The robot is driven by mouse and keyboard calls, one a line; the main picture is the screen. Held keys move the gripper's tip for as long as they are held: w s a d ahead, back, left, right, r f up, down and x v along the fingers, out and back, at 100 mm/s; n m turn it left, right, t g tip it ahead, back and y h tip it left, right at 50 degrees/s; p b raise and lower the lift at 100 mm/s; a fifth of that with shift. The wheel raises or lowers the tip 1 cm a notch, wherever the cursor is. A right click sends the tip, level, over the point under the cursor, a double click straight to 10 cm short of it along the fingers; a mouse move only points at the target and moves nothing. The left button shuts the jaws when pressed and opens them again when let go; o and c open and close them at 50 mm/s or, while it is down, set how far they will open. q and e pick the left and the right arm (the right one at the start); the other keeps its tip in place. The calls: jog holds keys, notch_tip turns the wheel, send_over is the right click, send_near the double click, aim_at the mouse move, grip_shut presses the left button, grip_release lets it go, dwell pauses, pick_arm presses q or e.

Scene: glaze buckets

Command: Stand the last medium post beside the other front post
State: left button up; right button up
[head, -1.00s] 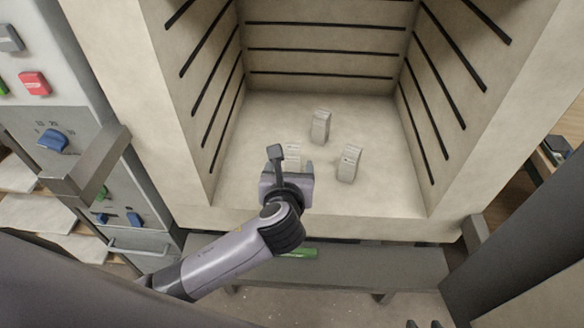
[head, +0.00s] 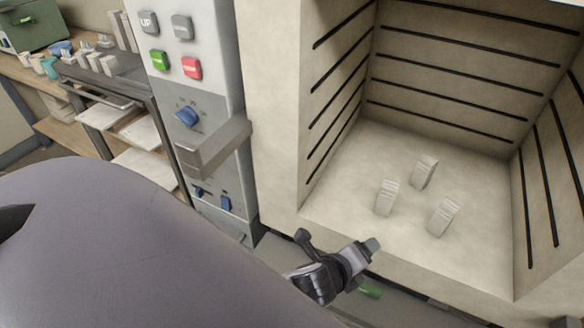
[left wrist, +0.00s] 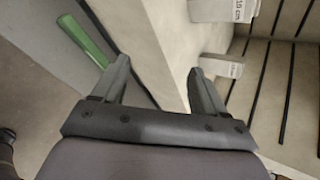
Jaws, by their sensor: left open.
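Three pale grey posts stand upright on the kiln floor: a back post (head: 424,171), a front left post (head: 386,197) and a front right post (head: 443,216). The two front posts are side by side with a gap between them. My left gripper (head: 372,246) is open and empty, outside the kiln's front edge and apart from the posts. In the left wrist view its open fingers (left wrist: 158,85) have nothing between them, and a post marked 10 cm (left wrist: 224,10) shows at the top. My right gripper is not in view.
The kiln floor (head: 345,200) is bounded by grooved walls and a front sill. A control panel with a protruding handle (head: 215,147) stands left of the opening. A cart (head: 115,85) and bench with small items are farther left. A green object (head: 370,290) lies below the sill.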

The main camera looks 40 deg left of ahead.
pick_arm(q)
jog(key=s+a+f+n, duration=0.3)
jog(key=s+n, duration=0.3)
jog(key=n, duration=0.4)
jog(key=s+a+f+n+h, duration=0.1)
jog(key=s+a+f+n, duration=0.1)
jog(key=s+a+n, duration=0.2)
jog(key=shift+s+f+n, duration=0.4)
jog(key=shift+s+n, duration=1.4)
jog(key=shift+n, duration=1.6)
